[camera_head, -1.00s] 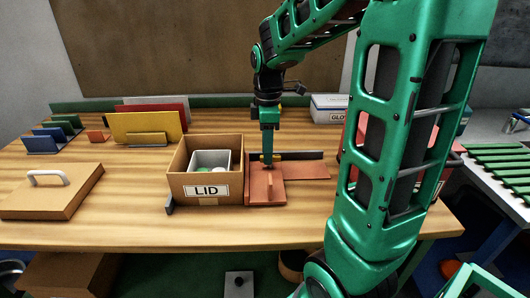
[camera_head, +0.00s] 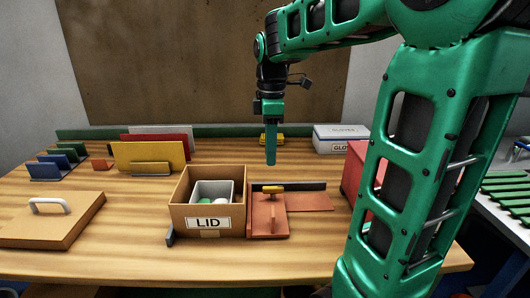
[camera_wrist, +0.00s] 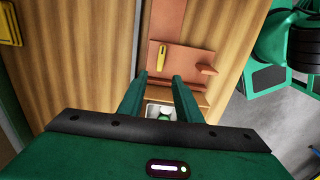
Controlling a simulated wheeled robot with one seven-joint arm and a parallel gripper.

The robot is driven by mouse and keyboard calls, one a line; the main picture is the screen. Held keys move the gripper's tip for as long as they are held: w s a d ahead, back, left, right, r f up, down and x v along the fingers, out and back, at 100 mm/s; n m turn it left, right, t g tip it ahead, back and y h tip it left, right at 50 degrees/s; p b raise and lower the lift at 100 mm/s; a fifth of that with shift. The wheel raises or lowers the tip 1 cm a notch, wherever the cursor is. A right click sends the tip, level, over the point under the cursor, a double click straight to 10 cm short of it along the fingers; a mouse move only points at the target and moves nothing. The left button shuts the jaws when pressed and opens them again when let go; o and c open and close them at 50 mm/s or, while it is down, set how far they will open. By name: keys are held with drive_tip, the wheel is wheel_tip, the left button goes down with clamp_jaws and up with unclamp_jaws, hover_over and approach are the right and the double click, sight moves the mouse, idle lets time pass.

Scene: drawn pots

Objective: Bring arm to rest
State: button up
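My gripper (camera_head: 271,163) hangs fingers down above the wooden table, clear of the things below. In the wrist view my gripper (camera_wrist: 158,88) shows two green fingers apart, with nothing held between them. A small yellow piece (camera_head: 272,188) lies on a terracotta plate (camera_head: 268,222) with an upright tab, below my gripper. The yellow piece (camera_wrist: 161,57) and the plate (camera_wrist: 187,55) also show ahead of the fingertips in the wrist view.
An open cardboard box (camera_head: 178,222) labelled LID holds a grey bin (camera_head: 213,185). A handled wooden lid (camera_head: 75,219) lies left. Coloured upright panels (camera_head: 160,155) stand behind. A white gloves box (camera_head: 340,138) and a red box (camera_head: 352,173) stand right. Air around my gripper looks free.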

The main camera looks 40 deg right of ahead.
drive_tip(key=s+f+m, duration=0.3)
drive_tip(key=s+m, duration=0.3)
drive_tip(key=s, duration=0.1)
drive_tip(key=s+f+m, duration=0.4)
drive_tip(key=s+m, duration=0.2)
drive_tip(key=s, duration=0.1)
drive_tip(key=s+f+m, duration=0.4)
drive_tip(key=s+m, duration=0.1)
drive_tip(key=s, duration=0.2)
drive_tip(key=shift+s+d+m, duration=0.1)
drive_tip(key=shift+s+m, duration=0.15)
drive_tip(key=shift+m, duration=0.15)
drive_tip(key=shift+w+f, duration=0.35)
drive_tip(key=shift+w, duration=0.4)
drive_tip(key=shift+s+r, duration=0.1)
